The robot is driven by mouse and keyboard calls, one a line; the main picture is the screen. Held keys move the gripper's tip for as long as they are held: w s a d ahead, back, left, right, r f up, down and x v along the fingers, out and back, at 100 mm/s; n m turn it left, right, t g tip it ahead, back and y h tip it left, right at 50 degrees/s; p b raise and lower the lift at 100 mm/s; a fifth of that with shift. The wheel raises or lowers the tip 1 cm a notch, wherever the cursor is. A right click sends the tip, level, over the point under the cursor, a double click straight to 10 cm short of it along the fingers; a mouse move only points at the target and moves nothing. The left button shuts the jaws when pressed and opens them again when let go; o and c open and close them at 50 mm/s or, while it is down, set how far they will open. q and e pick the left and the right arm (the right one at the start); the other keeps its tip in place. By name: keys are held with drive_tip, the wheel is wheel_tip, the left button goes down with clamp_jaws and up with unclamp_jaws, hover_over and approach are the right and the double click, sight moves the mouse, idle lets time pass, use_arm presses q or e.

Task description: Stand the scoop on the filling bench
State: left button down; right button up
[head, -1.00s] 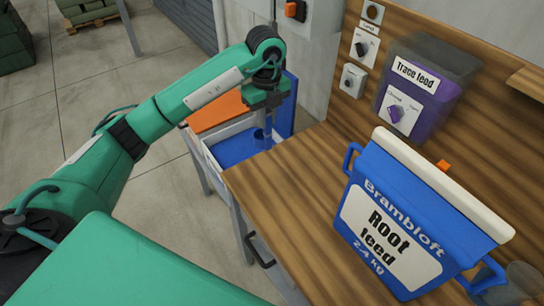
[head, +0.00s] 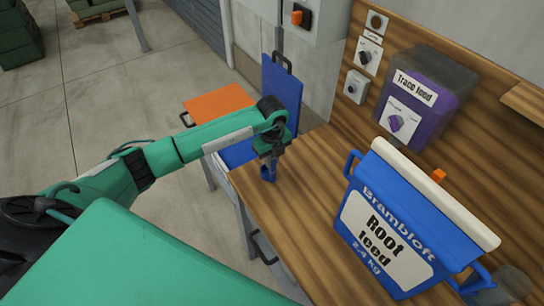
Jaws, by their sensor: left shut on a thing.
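My left gripper (head: 268,157) points down over the far left end of the wooden filling bench (head: 300,210). It is shut on the blue scoop (head: 268,174), which hangs below the fingers. The scoop is small here, and I cannot tell whether its lower end touches the bench top. My right gripper is not in view.
A blue Root feed tub (head: 385,225) with a white lid stands on the bench at the right. A purple Trace feed container (head: 425,95) and dials are on the back panel. A clear vessel (head: 510,285) is at lower right. The left bench top is clear.

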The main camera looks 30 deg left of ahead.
use_arm(q)
drive_tip(key=shift+f, duration=0.15)
drive_tip(key=c, duration=1.4)
unclamp_jaws()
drive_tip(key=shift+o, duration=0.2)
wheel_tip(320, 180, up, 12)
drive_tip(key=b, duration=0.4)
drive_tip(key=shift+f+b, duration=0.2)
drive_tip(key=shift+b, duration=0.15)
drive_tip(key=shift+r, duration=0.4)
